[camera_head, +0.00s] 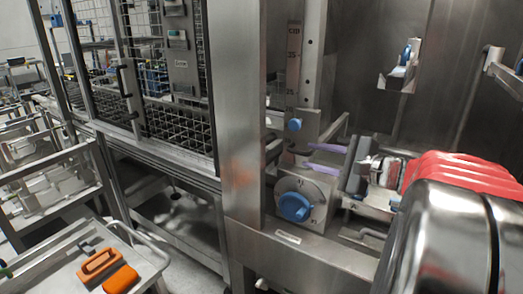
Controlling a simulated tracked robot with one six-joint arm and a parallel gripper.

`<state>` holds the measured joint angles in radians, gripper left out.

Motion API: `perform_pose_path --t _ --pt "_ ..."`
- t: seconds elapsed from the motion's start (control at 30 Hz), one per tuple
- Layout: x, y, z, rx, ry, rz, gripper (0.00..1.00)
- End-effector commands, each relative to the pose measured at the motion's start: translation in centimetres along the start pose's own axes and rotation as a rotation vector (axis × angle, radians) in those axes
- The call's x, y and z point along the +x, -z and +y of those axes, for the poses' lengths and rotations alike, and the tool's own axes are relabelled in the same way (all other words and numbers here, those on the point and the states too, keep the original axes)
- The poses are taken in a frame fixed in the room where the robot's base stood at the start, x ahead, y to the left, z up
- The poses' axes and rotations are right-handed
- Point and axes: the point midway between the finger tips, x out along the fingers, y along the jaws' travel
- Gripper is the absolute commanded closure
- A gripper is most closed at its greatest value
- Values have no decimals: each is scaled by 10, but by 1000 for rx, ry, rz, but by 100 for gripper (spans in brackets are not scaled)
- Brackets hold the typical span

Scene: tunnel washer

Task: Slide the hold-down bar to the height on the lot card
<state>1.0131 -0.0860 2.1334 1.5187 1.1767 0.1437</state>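A vertical scale (293,62) with dark marks and numbers stands on the machine's steel frame. Below its visible part sits a steel slide block with a blue knob (295,125). A short grey bar (333,128) slants off to the right of this block; it looks like part of the hold-down bar, but I cannot be sure. My gripper (307,157) reaches in from the right, just below the block. Its two lavender fingers are apart, with nothing visible between them. I cannot tell whether they touch anything. I cannot make out a lot card.
A large blue dial (295,207) on a marked plate sits below my gripper. Steel brackets with blue parts (405,56) are on the back wall. A mesh guard (181,140) stands left of the steel post. A cart (65,268) holds orange items (121,279).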

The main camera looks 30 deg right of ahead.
Motion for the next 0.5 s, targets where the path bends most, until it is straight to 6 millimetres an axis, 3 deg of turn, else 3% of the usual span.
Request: perform_pose_path --t 0.3,0.5 --pt "38 -1 0 0 -2 -3 71" --pt "46 -1 0 0 -1 -1 71"
